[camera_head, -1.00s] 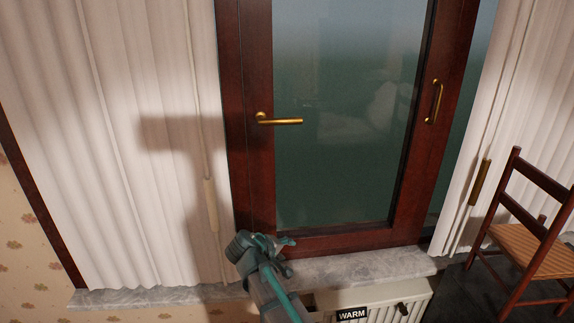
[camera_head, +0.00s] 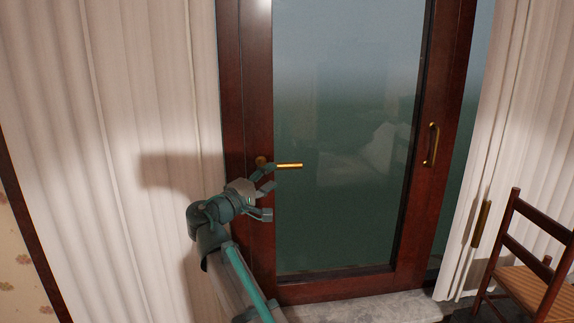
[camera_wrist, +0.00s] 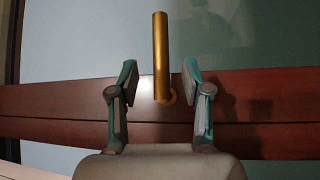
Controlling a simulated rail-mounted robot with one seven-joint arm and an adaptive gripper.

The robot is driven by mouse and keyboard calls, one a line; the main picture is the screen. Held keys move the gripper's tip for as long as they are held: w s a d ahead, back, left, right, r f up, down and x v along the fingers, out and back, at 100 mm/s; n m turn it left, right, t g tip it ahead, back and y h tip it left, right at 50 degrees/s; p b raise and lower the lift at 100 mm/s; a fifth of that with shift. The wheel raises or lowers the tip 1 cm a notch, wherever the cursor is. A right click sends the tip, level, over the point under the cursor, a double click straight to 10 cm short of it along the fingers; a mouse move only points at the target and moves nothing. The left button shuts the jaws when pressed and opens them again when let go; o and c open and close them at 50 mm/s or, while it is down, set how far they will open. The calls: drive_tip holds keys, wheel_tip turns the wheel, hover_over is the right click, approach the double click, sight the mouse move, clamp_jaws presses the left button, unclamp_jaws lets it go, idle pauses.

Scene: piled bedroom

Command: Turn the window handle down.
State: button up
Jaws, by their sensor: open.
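The brass window handle (camera_head: 290,165) sticks out sideways to the right from the left part of the dark red-brown window frame (camera_head: 233,120). Its left part is hidden behind my gripper in the head view. My gripper (camera_head: 268,192) is open, just in front of the left part of the handle. In the wrist view the handle (camera_wrist: 161,55) stands between the two spread fingers of my gripper (camera_wrist: 160,80), with a gap on each side. I see no contact.
A second, vertical brass pull (camera_head: 432,145) is on the right of the frame. White curtains (camera_head: 110,120) hang on both sides. A marble sill (camera_head: 370,308) lies below, and a wooden chair (camera_head: 535,250) stands at the right.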

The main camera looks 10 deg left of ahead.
sight(283, 168)
drive_tip(key=p+x, duration=0.2)
drive_tip(key=x, duration=0.6)
drive_tip(key=shift+w, duration=0.1)
clamp_jaws()
